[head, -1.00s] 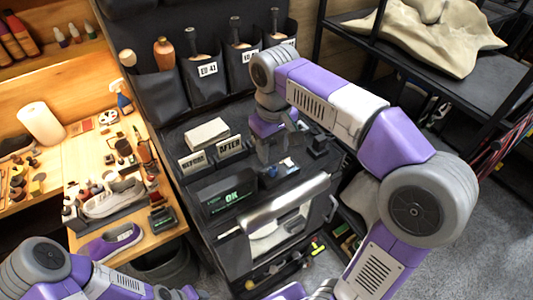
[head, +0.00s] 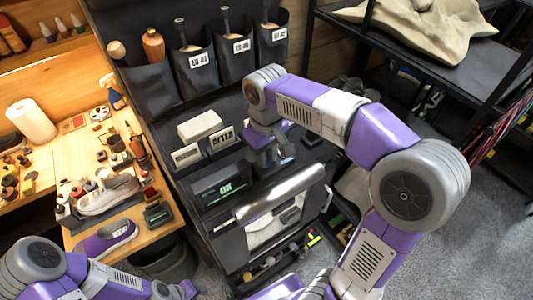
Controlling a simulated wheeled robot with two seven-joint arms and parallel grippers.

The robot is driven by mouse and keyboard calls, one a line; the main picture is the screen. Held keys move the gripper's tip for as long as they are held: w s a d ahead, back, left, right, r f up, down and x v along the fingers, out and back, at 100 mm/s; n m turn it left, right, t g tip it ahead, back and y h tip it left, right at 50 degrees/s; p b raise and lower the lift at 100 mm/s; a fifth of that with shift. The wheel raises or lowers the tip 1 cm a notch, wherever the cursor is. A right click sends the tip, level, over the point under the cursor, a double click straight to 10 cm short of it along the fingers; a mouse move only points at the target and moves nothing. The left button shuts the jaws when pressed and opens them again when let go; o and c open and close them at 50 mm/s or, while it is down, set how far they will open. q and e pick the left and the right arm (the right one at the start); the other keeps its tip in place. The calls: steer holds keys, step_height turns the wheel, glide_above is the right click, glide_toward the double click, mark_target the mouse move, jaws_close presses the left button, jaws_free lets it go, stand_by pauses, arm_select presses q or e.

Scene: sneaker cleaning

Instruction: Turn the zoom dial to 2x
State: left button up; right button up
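I cannot make out the zoom dial or its markings; my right gripper covers part of the black cart top where small parts stood. My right gripper (head: 272,163) points down over that spot, behind the silver handle bar (head: 280,194) and right of the black box with a green "OK" display (head: 224,187). Its fingertips are small and dark against the black cart, so their gap and any contact are unclear. My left gripper (head: 182,290) is low at the bottom left, far from the cart top, with its fingers hard to see.
"BEFORE" (head: 187,155) and "AFTER" (head: 222,141) signs and a pale block (head: 200,125) stand left of my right gripper. A small black part (head: 312,138) is to its right. Pouches with brushes hang behind. The wooden bench (head: 80,160) holds a sneaker (head: 108,194).

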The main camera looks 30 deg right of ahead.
jaws_close()
steer(key=m, duration=0.3)
steer(key=shift+m+p, duration=0.4)
steer(key=m, duration=0.5)
steer(key=shift+m+p, duration=0.35)
steer(key=shift+m, duration=0.05)
steer(key=o, duration=0.7)
jaws_free()
steer(key=shift+o, duration=0.2)
